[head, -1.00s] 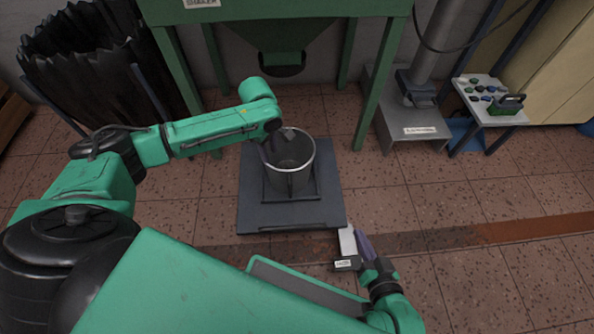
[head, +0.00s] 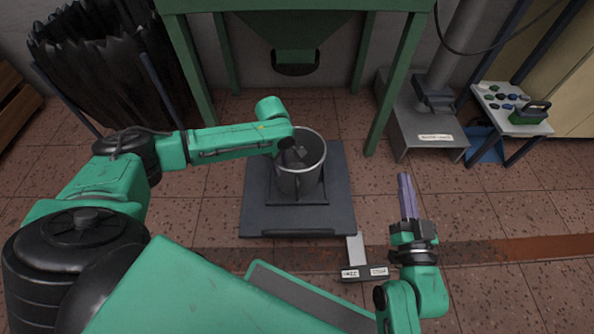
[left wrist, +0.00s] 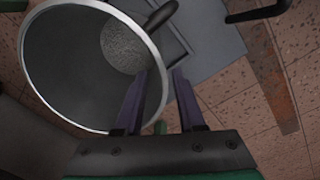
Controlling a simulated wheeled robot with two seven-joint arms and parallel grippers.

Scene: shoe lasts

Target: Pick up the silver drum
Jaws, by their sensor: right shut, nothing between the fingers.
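The silver drum (head: 311,182), an open-topped grey metal vessel, stands upright on a dark platform in the head view. In the left wrist view the drum (left wrist: 70,65) fills the upper left, and its round rim and inside show. My left gripper (left wrist: 160,72) is open, with one finger on the inner side of the rim and the other outside. I cannot tell whether either finger touches the wall. In the head view my left gripper (head: 296,153) is over the drum, partly hidden by its own wrist. My right gripper (head: 405,177) is shut and empty, right of the platform.
The dark platform (head: 260,218) lies on the tiled floor, with a small labelled post (head: 356,252) at its front. A green hopper frame (head: 383,95) stands behind. A grey machine (head: 428,140) and a small table (head: 520,125) are at right. A black bin (head: 100,75) is at back left.

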